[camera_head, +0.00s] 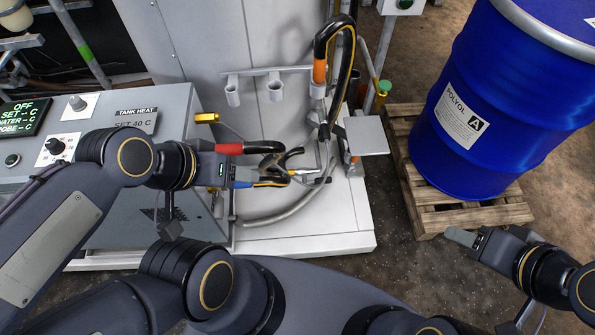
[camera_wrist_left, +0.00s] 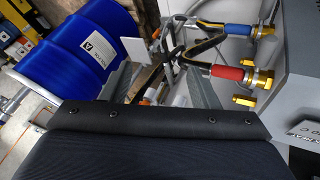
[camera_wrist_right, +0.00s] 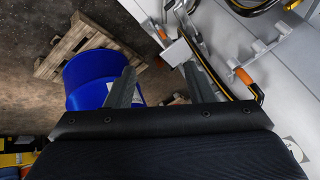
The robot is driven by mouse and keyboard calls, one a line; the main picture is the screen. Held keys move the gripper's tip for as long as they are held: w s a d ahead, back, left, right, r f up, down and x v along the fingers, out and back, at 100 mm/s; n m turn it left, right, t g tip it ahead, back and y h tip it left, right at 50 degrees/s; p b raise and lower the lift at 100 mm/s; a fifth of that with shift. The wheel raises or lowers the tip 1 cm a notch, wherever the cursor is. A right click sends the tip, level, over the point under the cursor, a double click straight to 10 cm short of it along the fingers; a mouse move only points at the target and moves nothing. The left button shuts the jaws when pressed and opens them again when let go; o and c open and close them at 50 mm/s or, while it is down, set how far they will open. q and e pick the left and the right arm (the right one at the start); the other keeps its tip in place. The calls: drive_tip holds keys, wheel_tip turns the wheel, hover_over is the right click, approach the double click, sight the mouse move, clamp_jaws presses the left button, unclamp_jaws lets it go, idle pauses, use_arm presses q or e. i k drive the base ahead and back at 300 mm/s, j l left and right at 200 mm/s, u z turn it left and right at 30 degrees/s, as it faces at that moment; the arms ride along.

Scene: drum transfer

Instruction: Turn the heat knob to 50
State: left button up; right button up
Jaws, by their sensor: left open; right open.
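The grey control panel (camera_head: 175,112) stands at the left of the head view. A label reads TANK HEAT, above a display (camera_head: 135,121) showing SET 40 C. A dark knob (camera_head: 55,146) sits on a white scale plate; another knob (camera_head: 77,102) sits higher on a white plate. I cannot tell which one is the heat knob, and my left arm covers part of the panel. My left gripper (camera_head: 252,177) is open, right of the panel, in front of the red and blue hose ends.
A blue drum (camera_head: 500,95) labelled POLYOL stands on a wooden pallet (camera_head: 475,214) at the right. A red-sleeved hose (camera_head: 230,149) and brass fittings (camera_wrist_left: 261,82) stick out beside the panel. A small grey plate (camera_head: 366,136) stands near the hose holder. Floor is free between machine and pallet.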

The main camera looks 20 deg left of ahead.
sight(56, 147)
drive_tip(key=u, duration=2.25)
